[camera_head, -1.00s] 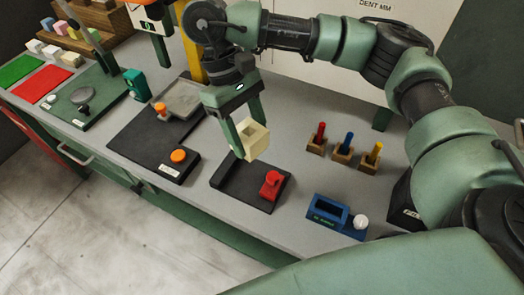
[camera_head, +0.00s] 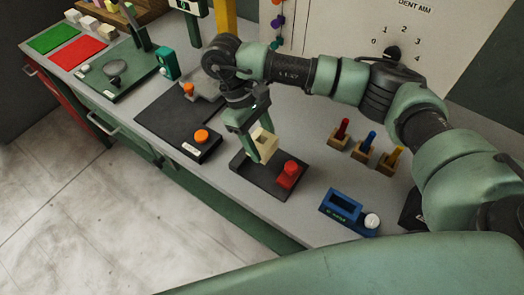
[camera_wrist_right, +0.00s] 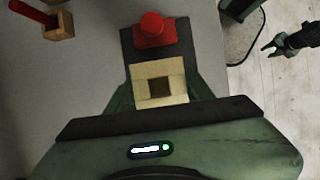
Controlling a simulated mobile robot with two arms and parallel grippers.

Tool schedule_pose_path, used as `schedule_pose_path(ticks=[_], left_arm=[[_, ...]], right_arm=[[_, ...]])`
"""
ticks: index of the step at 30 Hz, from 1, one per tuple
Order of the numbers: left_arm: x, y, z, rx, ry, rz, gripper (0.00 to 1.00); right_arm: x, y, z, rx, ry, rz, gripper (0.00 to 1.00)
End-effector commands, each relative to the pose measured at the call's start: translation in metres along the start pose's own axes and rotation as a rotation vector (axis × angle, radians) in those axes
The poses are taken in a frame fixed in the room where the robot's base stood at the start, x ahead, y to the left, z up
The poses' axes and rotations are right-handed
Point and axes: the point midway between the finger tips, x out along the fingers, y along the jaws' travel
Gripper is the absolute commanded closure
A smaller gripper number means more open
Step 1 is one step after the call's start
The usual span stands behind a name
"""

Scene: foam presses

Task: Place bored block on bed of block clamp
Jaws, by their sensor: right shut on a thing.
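The bored block (camera_head: 265,145) is cream coloured. My right gripper (camera_head: 257,148) is shut on it and holds it over the block clamp. The clamp has a black bed (camera_head: 252,177) with a red clamp part (camera_head: 289,175) at its right end. In the right wrist view the bored block (camera_wrist_right: 144,72) shows its square dark hole, with the red part (camera_wrist_right: 151,30) beyond it. Whether the block touches the bed is hard to tell. My left gripper (camera_wrist_right: 277,50) shows open and empty at the upper right of the wrist view, over the floor.
Three small wooden holders with red (camera_head: 342,130), blue (camera_head: 368,141) and yellow (camera_head: 394,157) pegs stand to the right. A blue device (camera_head: 343,209) with a white knob is at the front. A black press base (camera_head: 165,124) with an orange button lies left of the clamp.

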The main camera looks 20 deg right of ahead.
Motion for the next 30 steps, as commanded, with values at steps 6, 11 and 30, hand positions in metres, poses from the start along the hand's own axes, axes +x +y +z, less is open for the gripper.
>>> schedule_pose_path(ticks=[6, 11, 30], left_arm=[[-0.006, 0.002, 0.0, -0.001, -0.001, 0.002, 0.64], [-0.013, 0.002, -0.001, -0.001, -0.001, 0.003, 0.64], [-0.009, 0.001, -0.001, -0.004, 0.0, 0.001, 0.64]], right_arm=[[0.013, 0.0, -0.005, 0.001, -0.001, 0.0, 0.93], [0.035, -0.001, -0.014, 0.001, -0.004, -0.002, 0.93], [0.048, 0.0, -0.02, 0.0, 0.001, 0.001, 0.26]])
